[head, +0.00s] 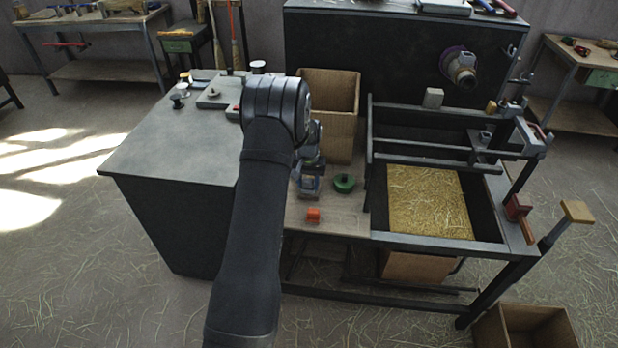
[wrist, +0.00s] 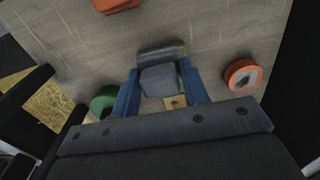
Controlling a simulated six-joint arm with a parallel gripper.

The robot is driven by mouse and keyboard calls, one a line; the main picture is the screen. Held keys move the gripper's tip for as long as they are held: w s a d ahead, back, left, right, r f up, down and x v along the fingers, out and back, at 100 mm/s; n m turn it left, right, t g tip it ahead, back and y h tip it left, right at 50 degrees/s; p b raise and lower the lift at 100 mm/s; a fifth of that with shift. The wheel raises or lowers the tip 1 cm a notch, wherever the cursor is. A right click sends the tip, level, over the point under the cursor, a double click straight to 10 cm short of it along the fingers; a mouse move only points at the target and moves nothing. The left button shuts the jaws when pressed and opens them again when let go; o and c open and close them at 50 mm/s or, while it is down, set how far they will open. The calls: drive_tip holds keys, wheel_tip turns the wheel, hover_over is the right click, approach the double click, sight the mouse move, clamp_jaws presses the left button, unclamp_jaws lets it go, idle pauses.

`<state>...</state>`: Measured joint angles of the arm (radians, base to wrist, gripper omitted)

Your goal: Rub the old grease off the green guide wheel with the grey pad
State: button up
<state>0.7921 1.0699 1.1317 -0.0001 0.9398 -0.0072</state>
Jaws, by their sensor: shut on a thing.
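The green guide wheel (head: 344,183) lies on the wooden board, just right of my gripper (head: 309,186) in the head view. It also shows in the wrist view (wrist: 103,101), at the left and partly hidden behind my blue finger and the gripper body. My gripper (wrist: 160,84) is shut on a grey block, which looks like the grey pad (wrist: 158,80), between its blue fingers. The pad is apart from the wheel, over the board. Its height above the board is hard to tell.
An orange block (head: 313,215) lies near the board's front edge. A round orange-rimmed piece (wrist: 243,75) lies across from the green wheel. A tall wooden box (head: 335,105) stands behind. A dark frame with a straw tray (head: 428,202) borders the board at right.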

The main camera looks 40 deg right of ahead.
drive_tip(key=shift+r, duration=4.05)
drive_tip(key=shift+w+a+r, duration=0.1)
drive_tip(key=shift+w+a, duration=0.15)
drive_tip(key=w+a+r+n, duration=0.2)
drive_tip(key=w+a+r, duration=0.15)
drive_tip(key=a, duration=0.95)
drive_tip(key=w+a+r+n, duration=0.15)
drive_tip(key=w+a, duration=0.25)
drive_tip(key=a, duration=0.8)
drive_tip(key=w+a+r+n, duration=0.1)
drive_tip(key=w+a+r, duration=0.2)
drive_tip(key=a, duration=1)
drive_tip(key=s+a+f+n, duration=0.1)
drive_tip(key=a, duration=0.5)
drive_tip(key=s+a+f+n, duration=0.1)
drive_tip(key=s+f, duration=0.2)
drive_tip(key=f, duration=0.3)
drive_tip(key=s+a+f+n, duration=0.1)
drive_tip(key=s+f+n, duration=0.1)
drive_tip(key=s+f, duration=0.2)
wheel_tip(320, 180, down, 3)
drive_tip(key=shift+s+a+f, duration=0.2)
drive_tip(key=shift+s, duration=0.1)
